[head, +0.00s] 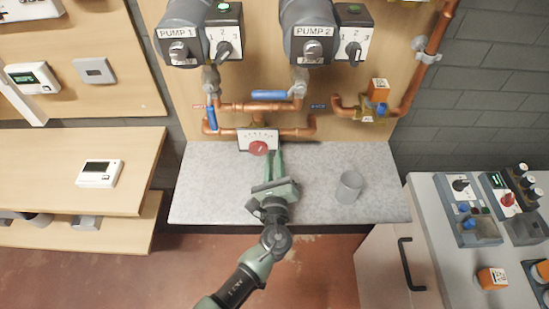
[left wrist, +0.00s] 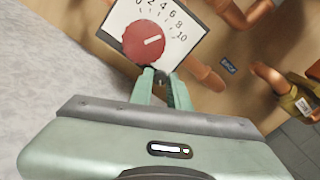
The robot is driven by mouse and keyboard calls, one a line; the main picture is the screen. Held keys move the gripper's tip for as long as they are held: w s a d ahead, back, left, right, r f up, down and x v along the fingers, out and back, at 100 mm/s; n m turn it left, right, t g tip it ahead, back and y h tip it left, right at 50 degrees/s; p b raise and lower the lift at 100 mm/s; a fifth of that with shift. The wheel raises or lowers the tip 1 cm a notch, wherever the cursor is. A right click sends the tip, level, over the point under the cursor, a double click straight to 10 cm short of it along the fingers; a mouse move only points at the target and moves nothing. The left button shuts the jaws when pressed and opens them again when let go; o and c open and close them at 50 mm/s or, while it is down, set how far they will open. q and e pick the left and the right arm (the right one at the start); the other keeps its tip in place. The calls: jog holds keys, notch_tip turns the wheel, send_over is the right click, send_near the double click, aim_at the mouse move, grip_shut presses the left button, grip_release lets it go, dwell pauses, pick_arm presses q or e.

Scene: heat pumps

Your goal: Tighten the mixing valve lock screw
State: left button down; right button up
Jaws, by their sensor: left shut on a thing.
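The mixing valve has a white scale plate (head: 258,139) numbered up to 10 and a round red knob (head: 259,148). Both show large in the left wrist view, the knob (left wrist: 144,42) with its white mark toward the upper right. My left gripper (head: 272,160) reaches up from below over the counter, its fingers (left wrist: 160,78) close together just under the knob. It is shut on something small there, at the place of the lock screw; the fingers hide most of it. My right gripper is in neither view.
Copper pipes with blue lever handles (head: 270,95) run above the valve. A grey cup (head: 348,187) stands on the grey counter (head: 205,185), right of my arm. A side bench (head: 430,200) with control boxes is at the right. The counter's left part is clear.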

pick_arm(q)
jog(key=c, duration=1.3)
grip_release()
jog(key=shift+c, duration=0.2)
jog(key=s+b, duration=0.1)
jog(key=s, duration=0.6)
jog(key=shift+f+b, duration=0.15)
jog(key=shift+b, duration=0.2)
jog(key=shift+s, duration=0.4)
